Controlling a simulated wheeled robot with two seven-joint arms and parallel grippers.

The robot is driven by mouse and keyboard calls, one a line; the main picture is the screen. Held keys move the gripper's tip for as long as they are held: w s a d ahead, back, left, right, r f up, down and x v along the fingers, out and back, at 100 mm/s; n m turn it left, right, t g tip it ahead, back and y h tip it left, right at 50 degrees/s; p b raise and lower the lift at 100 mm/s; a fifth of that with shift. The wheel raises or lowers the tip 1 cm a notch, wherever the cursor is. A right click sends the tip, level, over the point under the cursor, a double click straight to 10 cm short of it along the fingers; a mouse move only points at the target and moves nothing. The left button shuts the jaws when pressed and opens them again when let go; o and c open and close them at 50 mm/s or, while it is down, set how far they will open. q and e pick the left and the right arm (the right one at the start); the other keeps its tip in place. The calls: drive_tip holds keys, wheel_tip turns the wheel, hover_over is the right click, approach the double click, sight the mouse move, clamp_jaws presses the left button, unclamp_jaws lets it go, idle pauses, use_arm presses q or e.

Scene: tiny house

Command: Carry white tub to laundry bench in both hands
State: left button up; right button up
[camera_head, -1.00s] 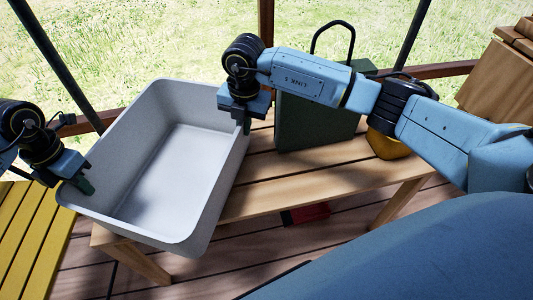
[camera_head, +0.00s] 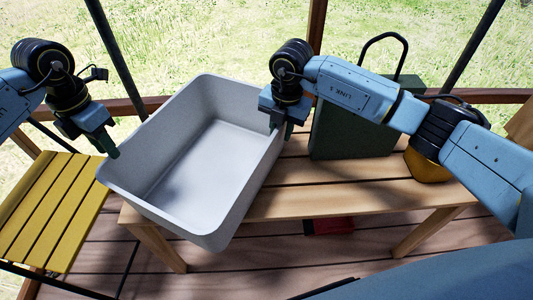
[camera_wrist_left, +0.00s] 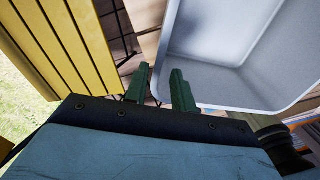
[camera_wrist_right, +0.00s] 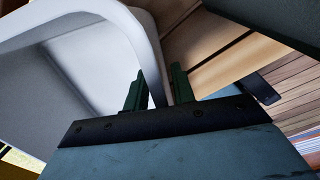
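The white tub (camera_head: 203,165) rests on the left end of a wooden slatted bench (camera_head: 340,190), a little askew, and overhangs its front edge. It looks empty. My left gripper (camera_head: 108,145) is at the tub's left rim, slightly above it; in the left wrist view its fingers (camera_wrist_left: 160,88) are apart, with the tub's edge (camera_wrist_left: 163,50) running near the gap. My right gripper (camera_head: 280,125) is at the tub's right rim; in the right wrist view its fingers (camera_wrist_right: 158,88) stand apart on either side of the wall (camera_wrist_right: 148,50), with a gap showing beside it.
A dark green can (camera_head: 350,130) with a loop handle and a yellow object (camera_head: 427,168) stand on the bench, right of the tub. A yellow slatted seat (camera_head: 50,205) is at the left. A red item (camera_head: 330,226) lies under the bench. Railing posts stand behind.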

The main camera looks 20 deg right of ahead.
drive_tip(key=shift+r, duration=0.15)
use_arm(q)
wheel_tip(320, 180, up, 5)
drive_tip(key=shift+w+a+r, duration=0.1)
drive_tip(key=shift+w, duration=0.05)
use_arm(e)
wheel_tip(320, 180, up, 12)
drive_tip(key=shift+s+d, duration=0.3)
drive_tip(key=shift+f, duration=0.2)
